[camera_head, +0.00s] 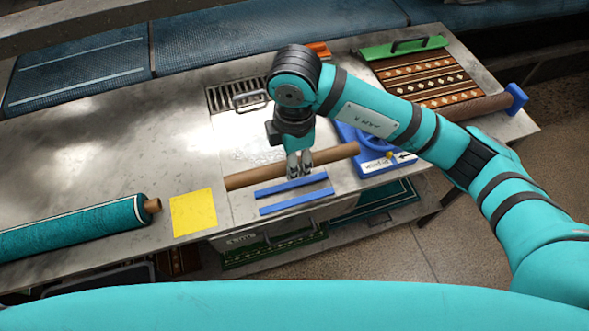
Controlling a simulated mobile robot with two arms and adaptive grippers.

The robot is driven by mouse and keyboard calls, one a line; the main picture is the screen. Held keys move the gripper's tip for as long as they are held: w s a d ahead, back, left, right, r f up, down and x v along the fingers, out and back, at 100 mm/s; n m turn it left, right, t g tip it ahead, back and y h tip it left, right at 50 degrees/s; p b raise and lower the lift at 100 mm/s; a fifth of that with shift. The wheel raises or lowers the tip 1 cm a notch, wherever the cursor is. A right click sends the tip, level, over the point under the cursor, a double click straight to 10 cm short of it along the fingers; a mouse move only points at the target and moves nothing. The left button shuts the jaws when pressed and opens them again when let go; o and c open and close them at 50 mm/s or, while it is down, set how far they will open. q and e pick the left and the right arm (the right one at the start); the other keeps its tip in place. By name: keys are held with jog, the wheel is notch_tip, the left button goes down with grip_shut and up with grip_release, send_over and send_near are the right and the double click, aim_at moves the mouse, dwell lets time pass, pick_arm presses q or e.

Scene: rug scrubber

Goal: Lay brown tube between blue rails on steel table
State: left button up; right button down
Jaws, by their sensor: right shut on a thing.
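A long brown tube (250,176) is in the grasp of my right gripper (299,170), which is shut around its middle. The tube runs slightly tilted, its right end higher in the picture, just behind the two blue rails. The far blue rail (290,185) and the near blue rail (294,202) lie parallel on the steel table (100,150), with a bare strip between them. Whether the tube touches the table is hard to tell. My left gripper is not in view.
A rolled teal rug (75,228) and a yellow sheet (194,212) lie left of the rails. A blue device (365,155) stands close to the tube's right end. A patterned rug (425,80), green bar (403,47) and drain grate (235,95) are farther back.

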aim_at(295, 194)
jog(key=f, duration=0.2)
jog(key=shift+s+f+p, duration=0.3)
jog(key=shift+s+p, duration=0.1)
jog(key=f, duration=0.3)
jog(key=shift+s+p, duration=0.25)
jog(key=shift+p, duration=0.05)
notch_tip(295, 194, down, 2)
jog(key=shift+w+f+p, duration=0.15)
jog(key=shift+f+p, duration=0.1)
jog(key=shift+p, duration=0.1)
jog(key=shift+f, duration=0.75)
jog(key=c, duration=1.4)
grip_release()
jog(key=o, duration=0.4)
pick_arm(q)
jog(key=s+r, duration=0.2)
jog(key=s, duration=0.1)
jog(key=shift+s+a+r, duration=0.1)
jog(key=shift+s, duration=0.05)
